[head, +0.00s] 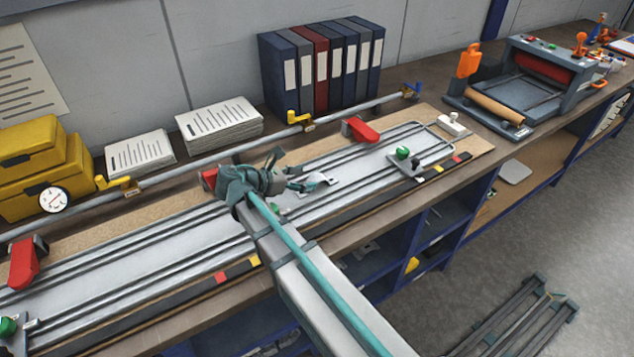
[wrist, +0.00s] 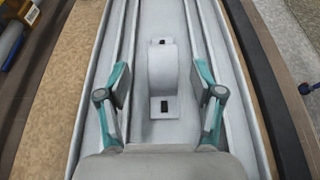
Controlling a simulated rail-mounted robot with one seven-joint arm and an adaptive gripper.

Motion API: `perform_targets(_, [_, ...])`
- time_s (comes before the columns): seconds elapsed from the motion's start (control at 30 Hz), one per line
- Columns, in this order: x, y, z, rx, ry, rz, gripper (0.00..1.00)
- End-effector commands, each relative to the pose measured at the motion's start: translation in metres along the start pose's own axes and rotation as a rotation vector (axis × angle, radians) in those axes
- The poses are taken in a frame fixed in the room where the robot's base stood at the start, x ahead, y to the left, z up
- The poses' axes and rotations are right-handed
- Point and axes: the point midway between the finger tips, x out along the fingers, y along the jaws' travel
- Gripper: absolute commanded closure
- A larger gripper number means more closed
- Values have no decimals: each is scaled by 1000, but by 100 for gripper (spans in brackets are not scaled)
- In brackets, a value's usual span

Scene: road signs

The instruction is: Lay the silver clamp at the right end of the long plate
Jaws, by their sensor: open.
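The silver clamp (wrist: 162,72), a curved band with flat feet and dark slots, lies on the long plate (wrist: 143,20) in the wrist view. My gripper (wrist: 161,90) is open, with one finger on each side of the clamp and a gap at both sides. In the head view the clamp (head: 322,184) shows just right of my gripper (head: 301,183), partly hidden by it. The long plate (head: 165,245) runs from lower left to upper right, with rails along its length. Its right end (head: 432,140) is at the upper right.
A green-knobbed fixture (head: 404,160) sits near the plate's right end, and another green knob (head: 8,326) at the left. Red clamps (head: 360,130) line the plate's back edge. A pipe (head: 215,160) with yellow fittings runs behind. Binders (head: 322,68) stand at the back.

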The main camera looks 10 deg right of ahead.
Motion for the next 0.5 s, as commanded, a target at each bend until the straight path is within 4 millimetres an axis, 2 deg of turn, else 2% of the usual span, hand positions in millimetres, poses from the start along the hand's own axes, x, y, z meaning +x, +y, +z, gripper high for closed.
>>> perform_targets(0.3, [39, -4, 3, 0, 0, -3, 33])
perform_targets(0.5, [49, -3, 1, 0, 0, 0, 33])
